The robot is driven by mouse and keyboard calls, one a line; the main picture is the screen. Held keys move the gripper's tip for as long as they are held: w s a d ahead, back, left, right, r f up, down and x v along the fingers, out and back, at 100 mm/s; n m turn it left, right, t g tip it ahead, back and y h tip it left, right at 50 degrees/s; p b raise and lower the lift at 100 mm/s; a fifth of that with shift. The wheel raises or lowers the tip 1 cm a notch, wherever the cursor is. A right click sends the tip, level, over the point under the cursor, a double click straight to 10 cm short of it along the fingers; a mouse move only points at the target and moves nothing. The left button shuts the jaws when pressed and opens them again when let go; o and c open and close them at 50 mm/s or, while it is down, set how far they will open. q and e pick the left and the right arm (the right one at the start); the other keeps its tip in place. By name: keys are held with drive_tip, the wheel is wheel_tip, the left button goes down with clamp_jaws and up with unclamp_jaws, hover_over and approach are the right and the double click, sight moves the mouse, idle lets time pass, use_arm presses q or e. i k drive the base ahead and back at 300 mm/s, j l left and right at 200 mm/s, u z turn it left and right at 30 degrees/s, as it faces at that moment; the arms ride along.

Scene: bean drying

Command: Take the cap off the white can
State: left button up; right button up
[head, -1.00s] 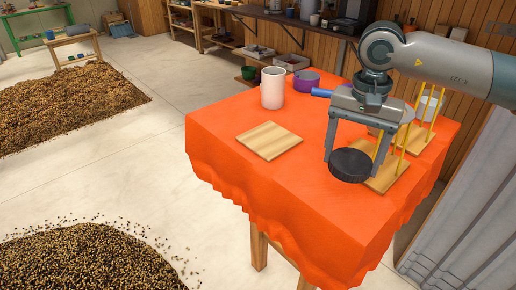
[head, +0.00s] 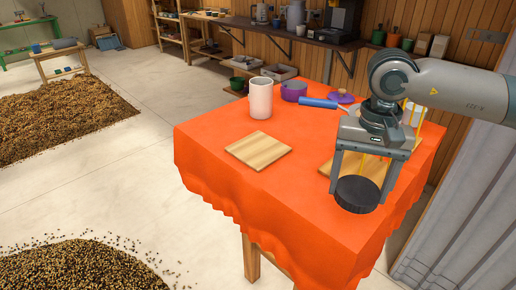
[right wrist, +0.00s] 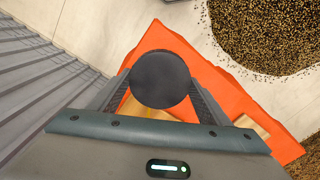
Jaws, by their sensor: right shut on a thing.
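My right gripper (head: 358,184) is shut on a round, flat black cap (head: 357,196). It holds the cap over the front right of the orange-covered table (head: 300,222). In the right wrist view the cap (right wrist: 160,80) sits between the two fingers. A tall white can-like vessel (head: 260,100) stands upright at the back left of the table, apart from the gripper. Another pale container (head: 411,113) at the back right is mostly hidden by my right arm. I cannot tell which one the cap belongs to. My left gripper is not in view.
A square wooden board (head: 258,151) lies on the table's left. A wooden rack with yellow posts (head: 325,168) is partly behind my gripper. A purple pot (head: 294,91), a blue-handled tool (head: 319,103) and a purple lid (head: 341,97) are at the back.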

sight(260, 95)
drive_tip(key=u, duration=1.95)
drive_tip(key=k+l, duration=0.1)
drive_tip(key=l, duration=0.45)
drive_tip(key=k+l, duration=0.1)
drive_tip(key=l, duration=0.95)
drive_tip(key=k+l, duration=0.15)
drive_tip(key=l, duration=0.4)
